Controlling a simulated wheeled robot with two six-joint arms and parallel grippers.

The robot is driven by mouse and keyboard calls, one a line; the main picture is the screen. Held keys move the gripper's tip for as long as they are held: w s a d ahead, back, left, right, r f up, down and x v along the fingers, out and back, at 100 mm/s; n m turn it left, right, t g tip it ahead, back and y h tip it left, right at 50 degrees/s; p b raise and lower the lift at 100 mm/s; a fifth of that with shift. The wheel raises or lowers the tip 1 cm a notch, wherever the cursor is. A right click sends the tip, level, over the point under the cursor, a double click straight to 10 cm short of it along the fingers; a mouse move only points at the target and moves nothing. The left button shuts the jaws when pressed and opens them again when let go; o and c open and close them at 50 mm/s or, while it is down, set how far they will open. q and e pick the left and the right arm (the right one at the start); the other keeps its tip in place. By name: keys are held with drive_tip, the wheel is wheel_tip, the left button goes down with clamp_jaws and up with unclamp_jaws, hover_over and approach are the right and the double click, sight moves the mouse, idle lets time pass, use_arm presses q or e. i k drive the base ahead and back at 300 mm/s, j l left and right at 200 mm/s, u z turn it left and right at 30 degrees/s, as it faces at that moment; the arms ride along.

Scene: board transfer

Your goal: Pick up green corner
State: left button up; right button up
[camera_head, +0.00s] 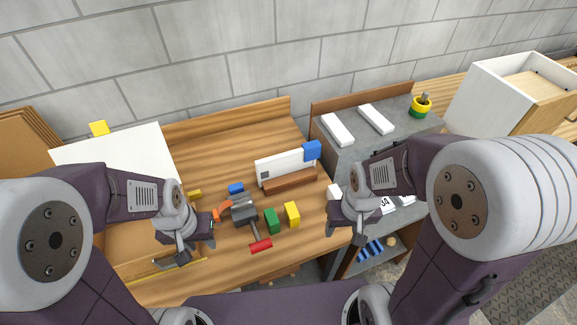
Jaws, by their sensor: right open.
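The green corner (271,221) is a small green block standing on the wooden table, just left of a yellow corner (292,214). A blue corner (312,150) sits on the upper right end of a white board (284,167) that stands in a brown wooden holder (290,182). My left gripper (197,240) is over the left part of the table, left of the green corner, with its fingers apart and nothing seen between them. My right gripper (345,238) is open and empty by the table's right edge, right of the yellow corner.
A grey and red mallet (244,213) lies left of the green corner, with its red handle end (260,246) in front of it. An orange item (222,211) and a blue block (236,188) lie nearby. A large white panel (115,150) stands at the left. A grey bench (385,148) stands at the right.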

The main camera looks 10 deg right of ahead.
sight(272, 219)
drive_tip(key=i+j+z, duration=0.1)
drive_tip(key=j+z, duration=0.15)
drive_tip(key=j, duration=1.15)
